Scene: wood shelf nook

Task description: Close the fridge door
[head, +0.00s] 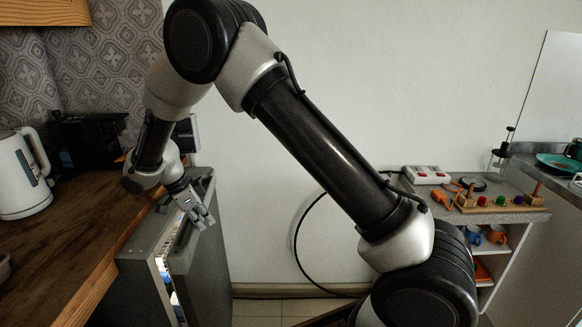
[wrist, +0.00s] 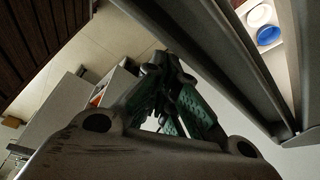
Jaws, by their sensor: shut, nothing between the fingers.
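The gripper also shows in the wrist view (wrist: 160,60), beside the door. I cannot tell whether it touches the door.
A white kettle (head: 20,175) and a black appliance (head: 92,140) stand on the wooden counter (head: 75,235). A low shelf unit (head: 500,215) at the right holds a switch box, a peg toy and mugs.

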